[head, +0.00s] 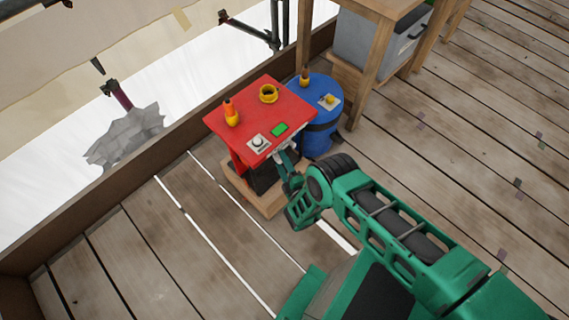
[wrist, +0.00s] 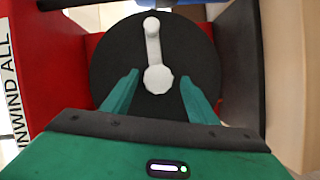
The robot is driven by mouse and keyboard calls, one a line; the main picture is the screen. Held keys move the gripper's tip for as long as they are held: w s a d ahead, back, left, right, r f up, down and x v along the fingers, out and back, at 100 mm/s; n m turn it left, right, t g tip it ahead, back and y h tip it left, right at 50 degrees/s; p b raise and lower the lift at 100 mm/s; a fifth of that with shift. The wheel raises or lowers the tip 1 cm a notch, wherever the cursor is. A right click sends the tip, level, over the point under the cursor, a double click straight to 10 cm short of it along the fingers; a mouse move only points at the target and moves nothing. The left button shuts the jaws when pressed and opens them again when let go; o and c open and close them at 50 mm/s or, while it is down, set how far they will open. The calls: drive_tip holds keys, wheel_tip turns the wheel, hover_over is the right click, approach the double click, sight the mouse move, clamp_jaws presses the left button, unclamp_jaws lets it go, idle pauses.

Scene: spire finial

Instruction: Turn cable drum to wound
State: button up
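The cable drum (wrist: 118,55) fills the middle of the wrist view as a round black disc. A white crank (wrist: 152,45) on its face runs from a hub at the centre up to a knob near the top rim. My gripper (wrist: 160,76) is open, its two green fingers apart on either side of the hub. Nothing shows clasped between them, and I cannot tell whether they touch the disc. In the head view my gripper (head: 285,163) is at the front of the red cabinet (head: 255,108), and the arm partly hides the dark drum below its top.
The plank floor (head: 150,250) at left is clear.

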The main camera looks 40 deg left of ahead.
drive_tip(key=shift+w, duration=0.1)
drive_tip(key=v, duration=1)
drive_tip(key=shift+s+d, duration=0.25)
drive_tip(key=shift+d, duration=0.1)
